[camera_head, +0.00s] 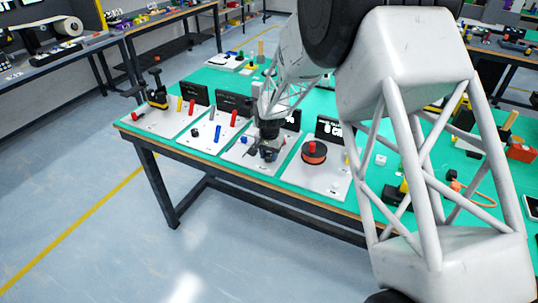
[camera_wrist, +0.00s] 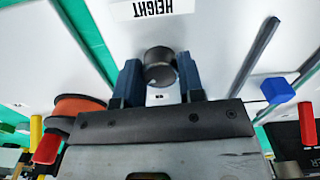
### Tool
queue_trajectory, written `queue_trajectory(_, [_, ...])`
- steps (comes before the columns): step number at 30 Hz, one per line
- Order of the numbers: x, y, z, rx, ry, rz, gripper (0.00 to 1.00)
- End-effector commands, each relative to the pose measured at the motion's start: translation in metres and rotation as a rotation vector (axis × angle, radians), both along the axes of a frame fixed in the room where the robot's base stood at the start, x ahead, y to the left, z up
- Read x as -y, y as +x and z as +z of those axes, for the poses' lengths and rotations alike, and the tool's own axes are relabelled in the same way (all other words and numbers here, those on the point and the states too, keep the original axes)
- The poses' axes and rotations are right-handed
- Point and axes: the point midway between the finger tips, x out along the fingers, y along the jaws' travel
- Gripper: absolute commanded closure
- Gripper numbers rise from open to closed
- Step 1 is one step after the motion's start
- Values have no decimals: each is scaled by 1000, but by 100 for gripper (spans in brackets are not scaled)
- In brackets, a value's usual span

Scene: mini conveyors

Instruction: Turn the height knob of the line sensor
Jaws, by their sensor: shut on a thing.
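My gripper (camera_head: 268,152) is over the third white panel from the left on the green table in the head view. In the wrist view my gripper (camera_wrist: 160,86) has its two blue fingers on either side of a dark round knob (camera_wrist: 159,56) and is shut on it. A label reading HEIGHT (camera_wrist: 155,9), upside down in this view, lies on the white panel (camera_wrist: 215,30) just beyond the knob. In the head view the gripper hides the knob.
Panels with coloured parts stand left.

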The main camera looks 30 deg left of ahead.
Motion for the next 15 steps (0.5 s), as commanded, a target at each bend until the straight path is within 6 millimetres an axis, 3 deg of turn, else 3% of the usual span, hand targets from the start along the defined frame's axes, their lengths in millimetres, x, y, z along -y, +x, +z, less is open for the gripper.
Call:
queue_trajectory(13, [0,1,1,1,1,-14,88])
queue_trajectory(14, [0,1,1,1,1,-14,61])
queue_trajectory(15, [0,1,1,1,1,-14,55])
